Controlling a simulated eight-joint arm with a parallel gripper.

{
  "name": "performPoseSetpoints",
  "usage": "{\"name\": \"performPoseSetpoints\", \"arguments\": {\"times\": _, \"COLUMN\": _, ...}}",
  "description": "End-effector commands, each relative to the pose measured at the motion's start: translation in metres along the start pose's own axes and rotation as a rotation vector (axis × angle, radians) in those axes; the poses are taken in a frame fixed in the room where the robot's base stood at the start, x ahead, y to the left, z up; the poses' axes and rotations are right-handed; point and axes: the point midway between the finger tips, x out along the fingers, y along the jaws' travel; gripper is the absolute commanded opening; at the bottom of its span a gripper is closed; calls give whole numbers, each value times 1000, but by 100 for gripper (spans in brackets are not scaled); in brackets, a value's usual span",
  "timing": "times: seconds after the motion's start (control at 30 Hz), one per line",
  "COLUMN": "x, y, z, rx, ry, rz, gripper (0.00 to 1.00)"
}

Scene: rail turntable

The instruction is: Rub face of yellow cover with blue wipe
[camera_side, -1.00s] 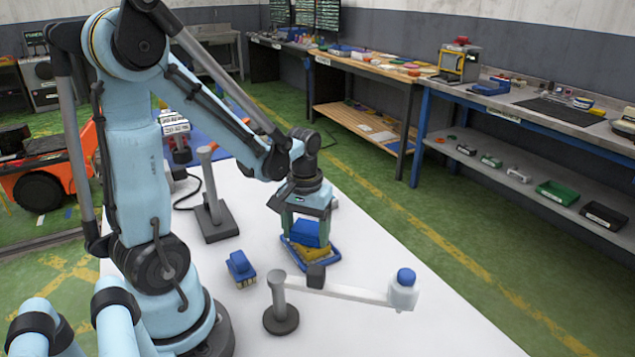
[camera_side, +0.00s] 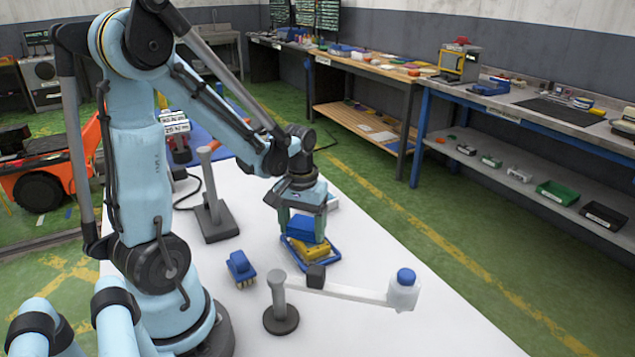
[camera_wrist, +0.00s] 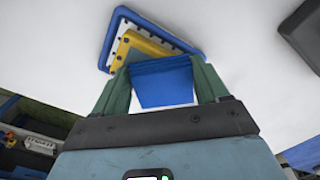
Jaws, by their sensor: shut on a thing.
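The yellow cover (camera_side: 311,250) lies on a blue-rimmed tray (camera_side: 332,262) on the white table; both also show in the wrist view, the cover (camera_wrist: 150,45) and the tray rim (camera_wrist: 180,40). My gripper (camera_side: 302,232) is shut on the blue wipe (camera_side: 300,226), a block between its green fingers. The wipe (camera_wrist: 162,82) hides part of the cover in the wrist view. The wipe is low over the cover; I cannot tell whether they touch.
A blue brush (camera_side: 241,267) lies left of the tray. A grey post with a white arm (camera_side: 345,290) ending in a blue-topped cylinder (camera_side: 404,287) stands in front. Another grey post (camera_side: 212,205) stands behind left. The table's right front is clear.

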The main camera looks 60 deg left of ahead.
Motion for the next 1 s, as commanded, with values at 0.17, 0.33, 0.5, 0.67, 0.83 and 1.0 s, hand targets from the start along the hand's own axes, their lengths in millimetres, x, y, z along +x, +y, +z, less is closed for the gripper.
{"name": "performPoseSetpoints", "arguments": {"times": 0.17, "x": 0, "y": 13, "z": 11, "rx": 4, "ry": 0, "rz": 1, "gripper": 45}}
{"name": "performPoseSetpoints", "arguments": {"times": 0.33, "x": 0, "y": 25, "z": 21, "rx": 4, "ry": 0, "rz": 1, "gripper": 45}}
{"name": "performPoseSetpoints", "arguments": {"times": 0.5, "x": 1, "y": 36, "z": 31, "rx": 4, "ry": -1, "rz": 1, "gripper": 45}}
{"name": "performPoseSetpoints", "arguments": {"times": 0.67, "x": -21, "y": 36, "z": 33, "rx": 0, "ry": 0, "rz": 0, "gripper": 45}}
{"name": "performPoseSetpoints", "arguments": {"times": 0.83, "x": -35, "y": 36, "z": 32, "rx": 0, "ry": 0, "rz": 0, "gripper": 45}}
{"name": "performPoseSetpoints", "arguments": {"times": 1.0, "x": -50, "y": 36, "z": 32, "rx": 0, "ry": 0, "rz": 0, "gripper": 45}}
